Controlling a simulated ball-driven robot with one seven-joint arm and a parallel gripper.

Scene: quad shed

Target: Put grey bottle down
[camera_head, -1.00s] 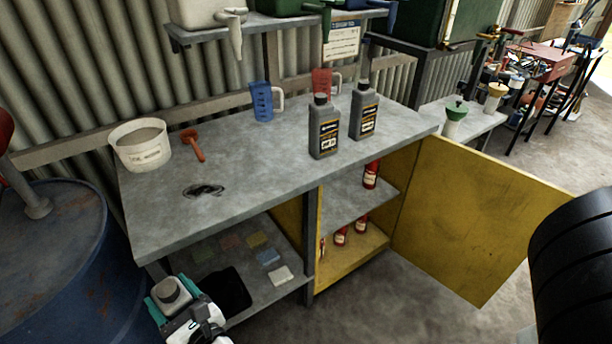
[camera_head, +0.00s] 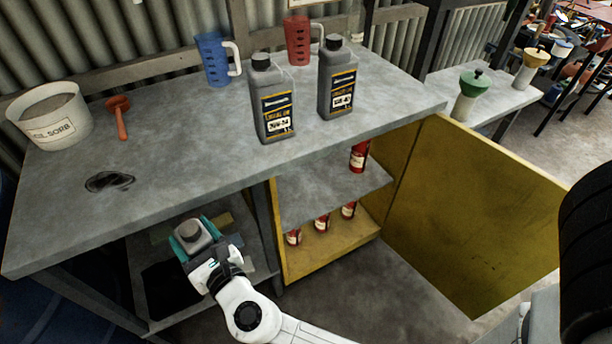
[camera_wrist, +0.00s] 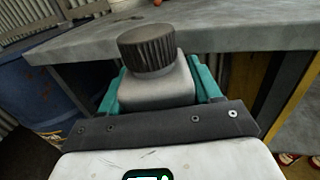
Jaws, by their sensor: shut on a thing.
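My gripper (camera_head: 193,238) is shut on a grey bottle (camera_head: 188,231) with a dark ribbed cap. The bottle shows its cap and shoulder in the wrist view (camera_wrist: 155,85), between the teal finger pads; its lower part is hidden. In the head view the gripper and bottle are in front of the workbench (camera_head: 60,215), near its front edge and over the lower shelf area. Two other grey oil bottles stand upright on the bench top, one at left (camera_head: 273,100) and one at right (camera_head: 337,78).
A blue jug (camera_head: 213,60), a red jug (camera_head: 298,40), a white tub (camera_head: 50,118) and an orange scoop (camera_head: 119,117) stand or lie on the bench. A dark stain (camera_head: 109,181) marks its left part. A yellow cabinet door (camera_head: 480,215) stands open at right. Small red bottles (camera_head: 359,157) are inside.

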